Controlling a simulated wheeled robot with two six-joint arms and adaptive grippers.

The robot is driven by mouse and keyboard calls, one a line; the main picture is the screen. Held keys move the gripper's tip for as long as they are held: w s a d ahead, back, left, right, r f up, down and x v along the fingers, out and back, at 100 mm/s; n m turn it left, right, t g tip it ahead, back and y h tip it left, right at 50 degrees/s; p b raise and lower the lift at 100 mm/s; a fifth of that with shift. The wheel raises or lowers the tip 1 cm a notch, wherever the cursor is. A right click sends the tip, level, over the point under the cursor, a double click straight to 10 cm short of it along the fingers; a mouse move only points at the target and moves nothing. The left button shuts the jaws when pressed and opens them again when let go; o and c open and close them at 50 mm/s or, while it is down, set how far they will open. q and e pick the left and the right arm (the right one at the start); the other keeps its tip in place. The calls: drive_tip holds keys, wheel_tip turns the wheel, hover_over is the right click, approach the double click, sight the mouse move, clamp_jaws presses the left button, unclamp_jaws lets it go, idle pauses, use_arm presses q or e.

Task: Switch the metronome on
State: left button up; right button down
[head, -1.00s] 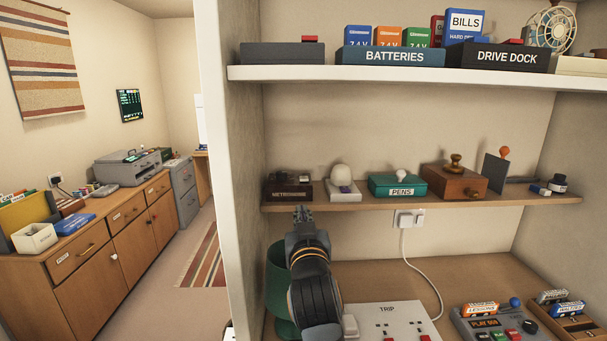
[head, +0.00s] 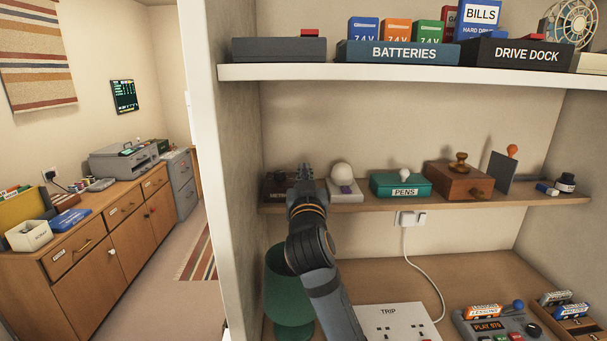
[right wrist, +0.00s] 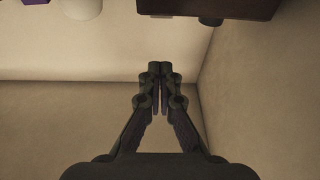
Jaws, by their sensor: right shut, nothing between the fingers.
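The metronome (head: 274,189) is a dark brown box with a partly hidden label on its front. It stands at the left end of the middle shelf. My right gripper (head: 304,170) is shut and empty. In the head view it overlaps the metronome's right part and hides some of it. In the right wrist view the shut fingertips (right wrist: 160,67) are in mid-picture. A dark reddish-brown box, seemingly the metronome (right wrist: 225,7), is at the top edge with a dark round knob below it. It appears apart from the fingers. My left gripper is not in view.
On the middle shelf (head: 400,206), a white domed device (head: 342,174), a green PENS box (head: 400,186) and a wooden box (head: 452,182) stand right of the metronome. The upper shelf (head: 420,76) is above. A green lamp (head: 288,290) stands below, near the forearm.

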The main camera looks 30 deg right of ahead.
drive_tip(key=x, duration=0.1)
drive_tip(key=p+x, duration=0.1)
drive_tip(key=x, duration=0.2)
drive_tip(key=shift+r, duration=0.25)
wheel_tip(320, 180, down, 3)
drive_tip(key=shift+w+f+p, duration=0.15)
drive_tip(key=shift+f+p, duration=0.1)
drive_tip(key=shift+p, duration=0.2)
drive_tip(key=shift+a+f, duration=0.1)
drive_tip(key=shift+f, duration=0.3)
drive_tip(key=shift+f, duration=0.15)
